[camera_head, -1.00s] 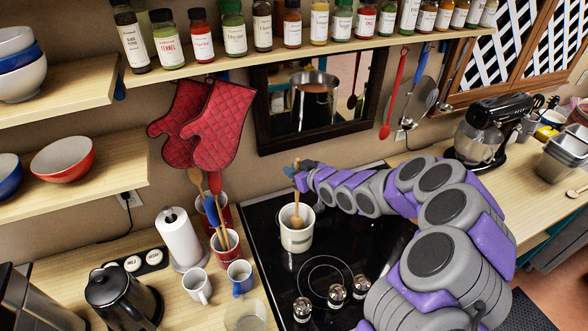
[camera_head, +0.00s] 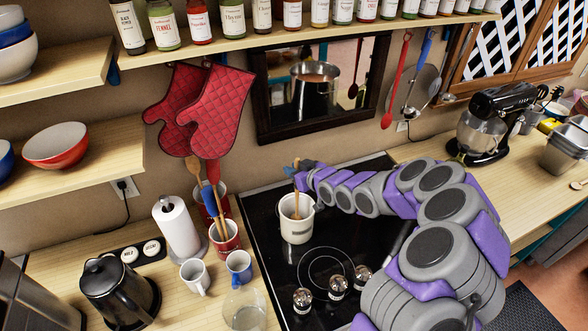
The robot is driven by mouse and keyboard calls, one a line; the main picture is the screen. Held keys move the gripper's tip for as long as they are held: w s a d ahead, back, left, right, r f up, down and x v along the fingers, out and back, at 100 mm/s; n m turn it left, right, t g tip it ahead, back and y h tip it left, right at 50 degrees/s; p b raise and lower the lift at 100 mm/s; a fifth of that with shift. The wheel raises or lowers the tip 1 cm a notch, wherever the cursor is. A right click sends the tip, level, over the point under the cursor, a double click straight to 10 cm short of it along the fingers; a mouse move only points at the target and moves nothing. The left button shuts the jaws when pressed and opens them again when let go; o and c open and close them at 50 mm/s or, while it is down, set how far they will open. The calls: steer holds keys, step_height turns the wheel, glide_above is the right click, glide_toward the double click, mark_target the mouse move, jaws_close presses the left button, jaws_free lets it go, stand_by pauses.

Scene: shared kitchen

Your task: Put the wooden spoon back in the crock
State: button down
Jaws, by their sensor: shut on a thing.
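The wooden spoon (camera_head: 297,204) stands nearly upright in the white pot (camera_head: 297,232) on the black cooktop. My gripper (camera_head: 299,171) is shut on the upper part of the spoon's handle, just above the pot's rim. The spoon's lower end is inside the pot and hard to make out. Left of the cooktop stand two red containers holding utensils, a front one (camera_head: 225,241) and a rear one (camera_head: 221,197) partly hidden behind it. I cannot tell which of these is the crock.
A blue mug (camera_head: 239,267), a white mug (camera_head: 195,276), a glass jar (camera_head: 244,312) and a paper towel roll (camera_head: 177,228) crowd the left counter. Red oven mitts (camera_head: 219,112) hang above the containers.

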jaws_free()
stand_by(0.8)
stand_by(0.7)
steer(key=b+v, duration=0.1)
steer(key=v, duration=1)
steer(key=shift+b, duration=0.35)
stand_by(0.6)
steer(key=shift+s, duration=0.15)
